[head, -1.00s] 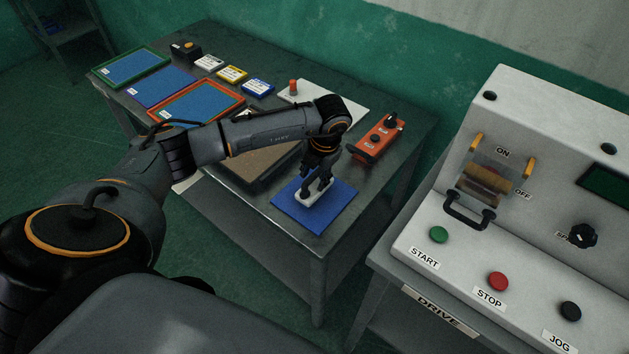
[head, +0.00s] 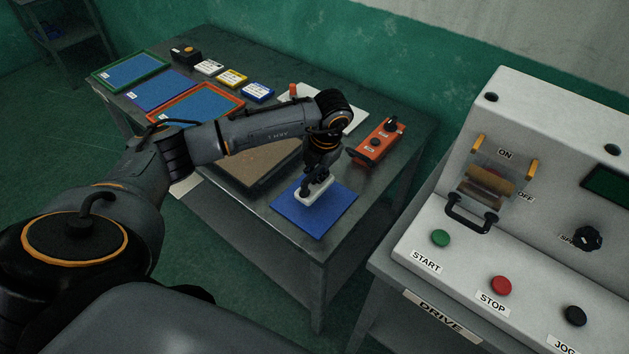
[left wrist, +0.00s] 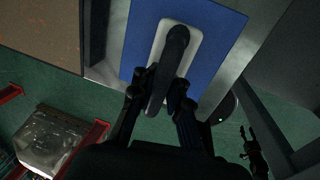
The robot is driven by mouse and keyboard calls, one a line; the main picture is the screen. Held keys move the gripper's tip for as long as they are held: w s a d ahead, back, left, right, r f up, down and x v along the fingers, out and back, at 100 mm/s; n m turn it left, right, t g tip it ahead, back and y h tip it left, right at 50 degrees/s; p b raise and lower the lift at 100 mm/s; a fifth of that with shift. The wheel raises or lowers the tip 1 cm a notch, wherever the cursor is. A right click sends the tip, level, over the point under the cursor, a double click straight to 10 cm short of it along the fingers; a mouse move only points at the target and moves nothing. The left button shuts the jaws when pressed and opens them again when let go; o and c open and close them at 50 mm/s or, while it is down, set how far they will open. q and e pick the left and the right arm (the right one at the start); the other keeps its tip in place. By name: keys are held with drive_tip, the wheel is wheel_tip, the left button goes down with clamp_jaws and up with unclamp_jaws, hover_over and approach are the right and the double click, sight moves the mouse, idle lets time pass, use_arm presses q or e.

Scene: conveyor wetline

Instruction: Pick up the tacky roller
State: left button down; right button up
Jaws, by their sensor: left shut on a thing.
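The tacky roller (head: 313,199) is a white rounded piece with a dark handle. It is on the blue mat (head: 291,222) near the table's front corner. In the left wrist view the white part of the roller (left wrist: 191,50) is over the blue mat (left wrist: 222,40), with the dark handle running toward my gripper. My left gripper (head: 317,184) is above the mat, shut on the handle; its fingers also show in the left wrist view (left wrist: 163,100). A dark gripper-like shape (left wrist: 250,140), perhaps my right gripper, is small and dim at lower right of that view.
A brown-topped tray (head: 255,168) stands left of the blue mat. An orange control box (head: 377,142) lies behind it to the right. Framed blue screens (head: 135,70) and small labelled boxes (head: 232,78) are farther back. The white drive console (head: 455,235) stands at right.

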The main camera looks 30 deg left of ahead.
use_arm(q)
drive_tip(key=s+d+r+b, duration=0.3)
drive_tip(key=s+d+r, duration=0.5)
drive_tip(key=d+r, duration=0.3)
drive_tip(key=shift+d+r, duration=0.15)
drive_tip(key=shift+d, duration=0.15)
drive_tip(key=shift+w+a, duration=0.1)
